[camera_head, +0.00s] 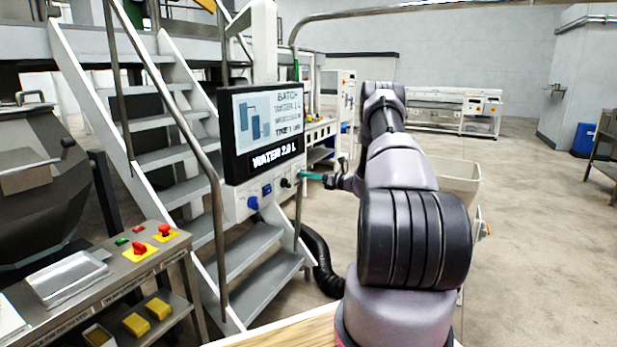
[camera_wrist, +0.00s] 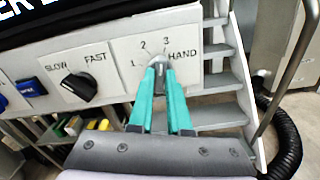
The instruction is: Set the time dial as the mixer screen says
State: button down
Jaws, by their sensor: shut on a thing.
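The mixer screen (camera_head: 268,125) shows a batch list with a water line and a time line at the bottom. The time figure looks like 1 but is blurred. A larger line below reads WATER 2.0 L. The time dial (camera_wrist: 158,64) sits on a white plate marked 1, 2, 3 and HAND in the wrist view. My gripper (camera_wrist: 159,72) has its two teal fingers shut on the dial from the front. The fingers cover most of the knob, so I cannot tell which mark it points to. In the head view my gripper (camera_head: 309,176) reaches the panel's right end.
A black SLOW/FAST knob (camera_wrist: 79,87) is left of the time dial, with a blue knob (camera_head: 253,203) farther left. Metal stairs (camera_head: 245,262) with a handrail (camera_head: 212,170) stand behind and beside the panel. A black hose (camera_head: 322,262) lies below. Open floor is at the right.

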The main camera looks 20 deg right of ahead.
jog(key=shift+f+n, duration=0.1)
jog(key=shift+n, duration=8.1)
jog(key=shift+d, duration=0.1)
jog(key=c, duration=0.9)
grip_release()
jog(key=shift+o, duration=0.2)
jog(key=v, duration=1)
jog(key=shift+s+d, duration=0.2)
jog(key=shift+s, duration=0.15)
